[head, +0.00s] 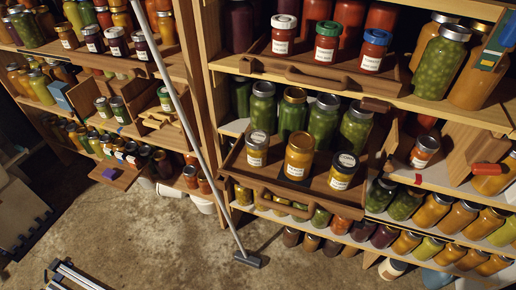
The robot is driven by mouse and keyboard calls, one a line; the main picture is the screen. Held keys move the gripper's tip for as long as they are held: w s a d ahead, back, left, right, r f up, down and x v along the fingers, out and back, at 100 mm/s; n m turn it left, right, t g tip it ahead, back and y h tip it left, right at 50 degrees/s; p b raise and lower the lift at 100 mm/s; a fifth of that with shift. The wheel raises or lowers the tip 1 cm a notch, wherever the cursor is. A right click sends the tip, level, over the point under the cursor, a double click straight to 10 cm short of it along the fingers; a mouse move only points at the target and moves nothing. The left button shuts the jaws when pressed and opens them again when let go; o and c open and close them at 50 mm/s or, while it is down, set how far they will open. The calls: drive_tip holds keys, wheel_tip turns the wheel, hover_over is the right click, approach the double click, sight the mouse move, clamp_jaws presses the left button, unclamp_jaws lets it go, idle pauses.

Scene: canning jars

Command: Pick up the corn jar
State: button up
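No label is readable, so I cannot tell for sure which jar holds corn. Three small labelled jars stand upright in a wooden pull-out tray (310,205) in the middle of the right shelf unit. The left jar (257,150) has a pale lid, the middle jar (299,156) is yellow with a gold lid, and the right jar (342,171) is yellowish with a dark lid. Another small orange-yellow jar (424,152) with a white label stands in a compartment to the right.
A long grey pole (195,140) with a flat head on the floor leans in front of the shelves. Tall green jars (293,112) stand behind the tray. An upper tray (310,75) holds three red jars. The concrete floor (150,235) is mostly clear.

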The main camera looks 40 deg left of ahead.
idle(0.4)
drive_tip(key=o, duration=1)
drive_tip(key=shift+c, duration=0.2)
